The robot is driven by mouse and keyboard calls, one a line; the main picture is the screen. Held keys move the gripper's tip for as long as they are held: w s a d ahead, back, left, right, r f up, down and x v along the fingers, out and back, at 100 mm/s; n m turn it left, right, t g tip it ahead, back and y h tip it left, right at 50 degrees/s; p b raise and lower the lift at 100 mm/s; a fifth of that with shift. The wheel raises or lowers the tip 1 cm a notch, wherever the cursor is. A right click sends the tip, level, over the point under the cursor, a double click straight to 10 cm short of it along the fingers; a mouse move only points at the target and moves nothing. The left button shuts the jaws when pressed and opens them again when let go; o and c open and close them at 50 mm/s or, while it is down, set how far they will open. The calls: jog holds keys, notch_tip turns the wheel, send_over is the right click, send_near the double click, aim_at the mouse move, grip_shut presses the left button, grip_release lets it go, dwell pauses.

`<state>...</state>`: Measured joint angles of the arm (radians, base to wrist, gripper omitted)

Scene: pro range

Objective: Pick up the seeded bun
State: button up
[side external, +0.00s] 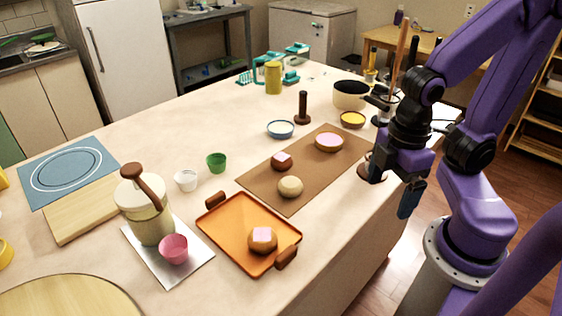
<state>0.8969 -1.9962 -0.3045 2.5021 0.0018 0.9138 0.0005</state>
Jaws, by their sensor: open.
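A round beige bun (290,187) sits on the near part of the brown mat (262,188). Seeds cannot be made out at this size, so I cannot be sure it is the seeded one. A browner bun with a pink square on top (282,161) sits behind it on the mat. A similar bun with a pale pink square (263,240) lies on the orange tray (228,222). My gripper (392,184) is open and points down at the table's right edge, right of the mat and apart from the buns. It appears empty.
A flat pink-topped round (329,142) sits at the mat's far end. A blue-rimmed bowl (280,129), brown upright tool (303,108), yellow bowl (352,119) and pot (350,95) stand behind. Green (216,162) and white cups (186,180) stand left of the mat.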

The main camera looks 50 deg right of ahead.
jog(key=w+d+f+m+g+y, duration=0.1)
jog(key=w+m+g+y, duration=0.2)
jog(key=w+m, duration=0.55)
jog(key=w+d+f+m+g+y, duration=0.1)
jog(key=w+f+m+g+y, duration=0.1)
jog(key=w+m, duration=0.7)
jog(key=w+d+f+m+t+y, duration=0.1)
jog(key=w+d+m+t+y, duration=0.1)
jog(key=w+d+m, duration=0.2)
jog(key=w+d+f+m+t+y, duration=0.1)
jog(key=w+d+m+t+y, duration=0.2)
jog(key=d+m, duration=0.3)
jog(key=w+d+f+m+t+y, duration=0.1)
jog(key=w+d+m+t+y, duration=0.1)
jog(key=w+d+m, duration=0.3)
jog(key=shift+d+f+m+t+y, duration=0.15)
jog(key=shift+d+f+m+y, duration=0.1)
jog(key=shift+d, duration=0.75)
jog(key=shift+d+f+m+t+y, duration=0.15)
jog(key=shift+d+y, duration=0.1)
jog(key=shift+d, duration=0.7)
send_near(282, 156)
jog(key=x, duration=0.5)
jog(key=shift+s+a+r, duration=0.2)
jog(key=shift+f+x, duration=0.15)
jog(key=shift+x, duration=1.25)
jog(key=shift+f+x, duration=0.1)
jog(key=shift+x, duration=1.25)
jog(key=shift+w+d, duration=0.15)
